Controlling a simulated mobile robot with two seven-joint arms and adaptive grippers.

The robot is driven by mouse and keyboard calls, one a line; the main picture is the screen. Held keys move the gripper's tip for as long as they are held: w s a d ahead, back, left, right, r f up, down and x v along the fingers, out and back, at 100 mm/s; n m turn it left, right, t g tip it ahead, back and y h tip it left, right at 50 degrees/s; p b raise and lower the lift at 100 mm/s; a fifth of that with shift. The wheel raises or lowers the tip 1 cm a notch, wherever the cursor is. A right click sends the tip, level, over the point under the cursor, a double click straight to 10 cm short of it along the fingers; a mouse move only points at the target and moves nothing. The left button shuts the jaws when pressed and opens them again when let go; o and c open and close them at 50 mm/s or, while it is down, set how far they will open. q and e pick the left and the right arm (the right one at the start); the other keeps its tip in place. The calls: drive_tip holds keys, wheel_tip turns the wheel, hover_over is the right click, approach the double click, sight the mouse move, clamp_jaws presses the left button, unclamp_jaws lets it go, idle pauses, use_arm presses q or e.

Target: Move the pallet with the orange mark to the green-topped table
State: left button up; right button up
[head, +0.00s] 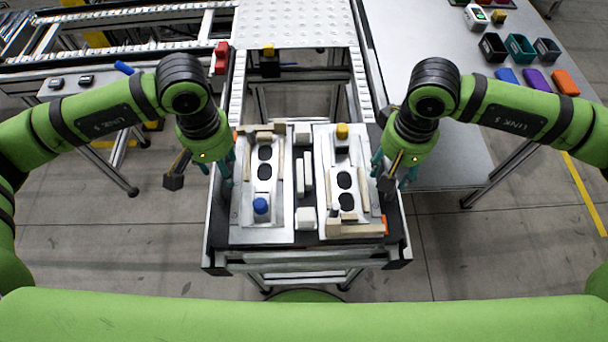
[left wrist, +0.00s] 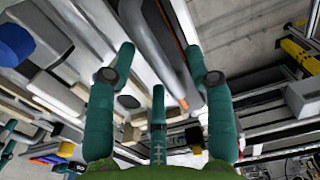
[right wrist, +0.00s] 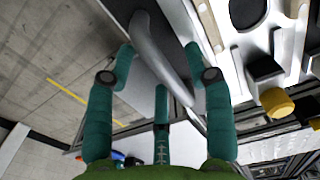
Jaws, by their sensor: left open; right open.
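Two pale pallets lie side by side on a cart in front of me. The right pallet (head: 324,222) has a yellow knob (head: 342,131), black ovals and wooden strips, and an orange mark (head: 385,224) shows at its near right corner. The left pallet (head: 285,225) carries a blue knob (head: 260,205). My left gripper (head: 226,172) is open at the left pallet's outer side. My right gripper (head: 391,181) is open at the right pallet's outer side. Both wrist views show spread, empty fingers beside the cart edge. No green tabletop is visible.
The cart's dark near edge (head: 305,258) frames the pallets. A grey table (head: 425,60) with small coloured bins (head: 520,47) stands at the right. A roller conveyor (head: 130,60) runs at the far left. A perforated white surface (head: 295,22) lies beyond the cart.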

use_arm(q)
drive_tip(key=shift+w+f, duration=0.25)
drive_tip(key=shift+f, duration=0.15)
use_arm(e)
drive_tip(key=shift+w+f, duration=0.25)
drive_tip(key=shift+f, duration=0.1)
use_arm(q)
drive_tip(key=shift+s+r, duration=0.1)
drive_tip(key=shift+s, duration=0.05)
clamp_jaws()
use_arm(e)
drive_tip(key=shift+s, duration=0.15)
clamp_jaws()
